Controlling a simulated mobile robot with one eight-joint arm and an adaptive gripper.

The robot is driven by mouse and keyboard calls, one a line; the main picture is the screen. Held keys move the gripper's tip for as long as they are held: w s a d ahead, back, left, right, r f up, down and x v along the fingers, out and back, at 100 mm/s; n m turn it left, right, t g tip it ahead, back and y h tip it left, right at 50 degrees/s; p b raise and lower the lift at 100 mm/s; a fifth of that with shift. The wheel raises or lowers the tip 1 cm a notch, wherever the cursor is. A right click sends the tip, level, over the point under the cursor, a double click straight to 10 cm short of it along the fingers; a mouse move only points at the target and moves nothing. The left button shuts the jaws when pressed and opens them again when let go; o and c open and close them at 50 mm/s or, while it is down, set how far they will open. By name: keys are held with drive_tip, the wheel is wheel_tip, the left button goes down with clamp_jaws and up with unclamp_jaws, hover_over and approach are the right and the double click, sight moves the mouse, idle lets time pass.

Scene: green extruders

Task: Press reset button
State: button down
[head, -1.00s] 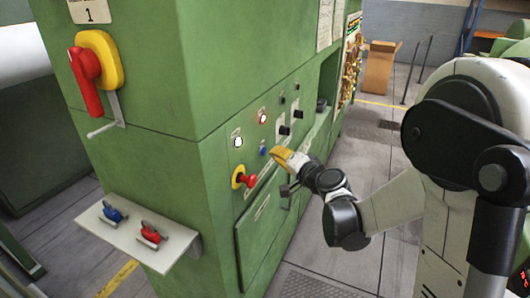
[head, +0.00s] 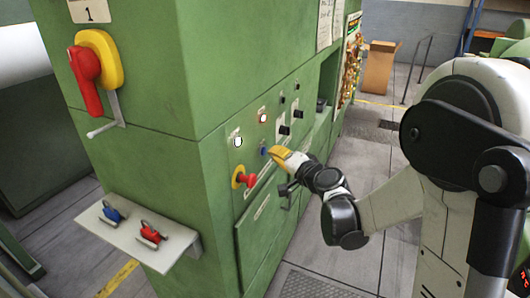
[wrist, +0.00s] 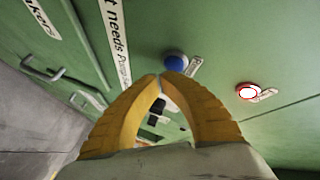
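A blue button (head: 263,151) sits on the front panel of the green machine; it also shows in the wrist view (wrist: 175,62). Its label cannot be read, so I cannot tell whether it is the reset button. My gripper (head: 272,150) has yellow fingers, seen just right of the blue button in the head view. In the wrist view the fingertips (wrist: 160,77) meet, empty, just below the blue button; contact cannot be told. A white lit button (head: 238,142) and a red-ringed lit button (head: 263,118) are nearby; the red-ringed one shows in the wrist view (wrist: 248,91).
A red mushroom knob on a yellow base (head: 244,179) sticks out below the buttons. Black knobs (head: 284,130) are further along the panel. A red-and-yellow switch (head: 93,70) and a shelf (head: 125,235) with blue and red padlocks are at left.

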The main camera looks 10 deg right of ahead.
drive_tip(key=shift+w+a, duration=0.15)
drive_tip(key=shift+a, duration=0.05)
drive_tip(key=shift+w+a, duration=0.25)
drive_tip(key=shift+a, duration=0.05)
idle(0.7)
drive_tip(key=shift+s+d, duration=0.5)
drive_tip(key=shift+d, duration=0.1)
idle(0.4)
drive_tip(key=s+d, duration=0.1)
drive_tip(key=d, duration=0.1)
drive_tip(key=s+d, duration=0.2)
drive_tip(key=shift+b, duration=0.4)
idle(0.4)
